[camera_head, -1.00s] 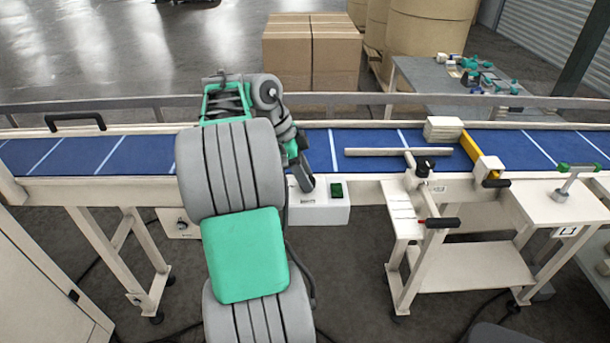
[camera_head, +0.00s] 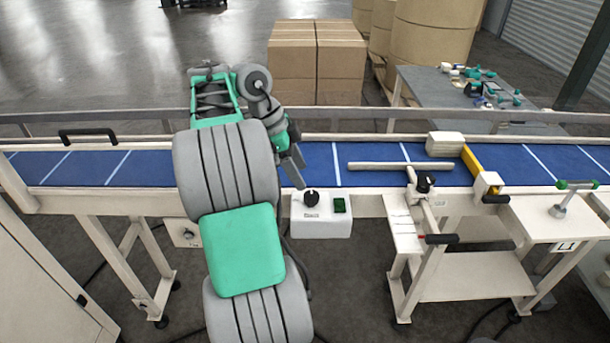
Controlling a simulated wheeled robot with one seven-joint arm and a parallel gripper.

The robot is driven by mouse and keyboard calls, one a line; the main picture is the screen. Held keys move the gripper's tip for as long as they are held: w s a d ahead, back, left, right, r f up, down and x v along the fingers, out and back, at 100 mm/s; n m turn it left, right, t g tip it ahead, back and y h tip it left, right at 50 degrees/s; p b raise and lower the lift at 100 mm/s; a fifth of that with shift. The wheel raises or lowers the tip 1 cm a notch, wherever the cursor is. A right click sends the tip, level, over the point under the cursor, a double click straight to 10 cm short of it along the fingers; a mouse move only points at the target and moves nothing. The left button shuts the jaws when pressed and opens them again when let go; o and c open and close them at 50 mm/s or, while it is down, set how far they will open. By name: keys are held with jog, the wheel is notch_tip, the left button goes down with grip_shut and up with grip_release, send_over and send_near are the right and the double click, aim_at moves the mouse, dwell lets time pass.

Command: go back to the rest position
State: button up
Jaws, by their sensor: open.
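My arm rises from the bottom of the head view and bends over the blue conveyor (camera_head: 75,168). My gripper (camera_head: 299,182) is at the end of the arm, pointing down and to the right. It is over the conveyor's near edge, just above and left of a white control box (camera_head: 320,227). The box has a black knob (camera_head: 311,198) and a green button (camera_head: 340,205). The gripper looks apart from the knob, and I see nothing held. The gap between its fingers is hard to make out at this angle.
A black handle (camera_head: 87,136) stands at the far left rail. Cardboard boxes (camera_head: 317,60) stand behind.

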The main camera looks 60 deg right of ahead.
jog(key=shift+r, duration=0.2)
jog(key=w+a+r+n+t+h, duration=0.1)
jog(key=w+a+n+t, duration=0.2)
jog(key=w+a+n, duration=0.5)
jog(key=w+a+r+n+t+h, duration=0.1)
jog(key=w+a+n+t, duration=0.3)
jog(key=a+n, duration=0.7)
jog(key=a+f+n+t+y, duration=0.1)
jog(key=a+f+n+y, duration=0.1)
jog(key=a+n, duration=0.4)
jog(key=s+a+f+n+y, duration=0.1)
jog(key=a+f+n, duration=0.3)
jog(key=a, duration=1.3)
jog(key=shift+s+n+t+y, duration=0.15)
jog(key=shift+n+t+y, duration=0.3)
jog(key=shift+n, duration=0.45)
